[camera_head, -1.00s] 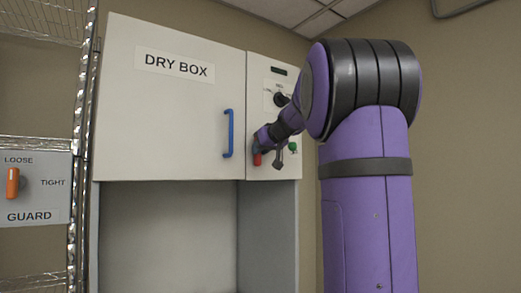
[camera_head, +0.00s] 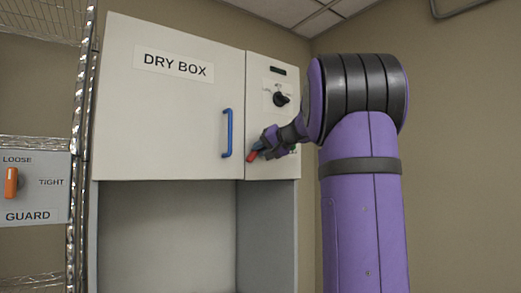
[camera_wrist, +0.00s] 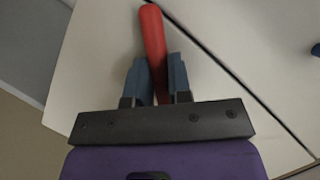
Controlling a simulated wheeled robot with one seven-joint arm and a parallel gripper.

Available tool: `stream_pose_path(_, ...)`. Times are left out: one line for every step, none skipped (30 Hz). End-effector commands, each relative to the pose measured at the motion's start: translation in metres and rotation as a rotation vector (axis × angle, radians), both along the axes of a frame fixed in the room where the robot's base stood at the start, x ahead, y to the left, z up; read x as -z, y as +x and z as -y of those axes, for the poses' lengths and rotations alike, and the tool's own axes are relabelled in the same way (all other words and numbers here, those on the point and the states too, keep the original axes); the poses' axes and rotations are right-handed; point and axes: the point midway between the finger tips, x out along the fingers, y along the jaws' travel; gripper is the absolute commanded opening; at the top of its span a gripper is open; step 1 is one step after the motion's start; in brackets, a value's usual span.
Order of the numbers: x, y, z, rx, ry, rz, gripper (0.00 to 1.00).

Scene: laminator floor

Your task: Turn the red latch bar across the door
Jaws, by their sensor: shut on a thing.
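The red latch bar (camera_head: 252,156) sits low on the narrow panel right of the dry box door (camera_head: 160,115). It is tilted, its visible end pointing down and left towards the door seam. It seems to stop short of the blue handle. In the wrist view the red bar (camera_wrist: 152,35) lies between the two blue-grey fingers of my gripper (camera_wrist: 158,62) and sticks out past their tips. My gripper (camera_head: 259,146) is shut on it. The bar's pivot is hidden behind my gripper.
The blue door handle (camera_head: 227,133) stands just left of my gripper. A black knob (camera_head: 280,99) is above it on the panel (camera_head: 258,80). A wire rack with an orange guard lever (camera_head: 11,183) is at far left. The bay under the door is empty.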

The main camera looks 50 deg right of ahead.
Motion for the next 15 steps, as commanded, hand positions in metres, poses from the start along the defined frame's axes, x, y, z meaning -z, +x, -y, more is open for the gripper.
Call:
stream_pose_path(0.0014,0.0003,0.0003,-0.001,0.043,0.009,0.00)
stream_pose_path(0.0017,0.0004,0.0003,-0.002,0.071,0.014,0.00)
stream_pose_path(0.0017,0.0002,0.0008,-0.001,0.107,0.025,0.00)
stream_pose_path(0.0019,0.0001,0.0010,-0.001,0.135,0.030,0.00)
stream_pose_path(0.0021,0.0002,0.0010,-0.001,0.163,0.038,0.00)
stream_pose_path(0.0026,-0.0001,0.0015,-0.001,0.200,0.046,0.00)
stream_pose_path(0.0028,-0.0001,0.0018,0.001,0.228,0.053,0.00)
stream_pose_path(0.0032,0.0001,0.0017,0.000,0.256,0.059,0.00)
stream_pose_path(0.0036,0.0002,0.0015,-0.001,0.294,0.067,0.00)
stream_pose_path(0.0039,0.0001,0.0017,-0.001,0.320,0.074,0.00)
stream_pose_path(0.0042,-0.0001,0.0022,0.000,0.348,0.081,0.00)
stream_pose_path(0.0043,-0.0003,0.0025,0.001,0.384,0.090,0.00)
stream_pose_path(0.0045,-0.0003,0.0025,0.001,0.411,0.097,0.00)
stream_pose_path(0.0046,-0.0002,0.0024,0.000,0.436,0.102,0.00)
stream_pose_path(0.0048,-0.0003,0.0023,0.000,0.472,0.111,0.00)
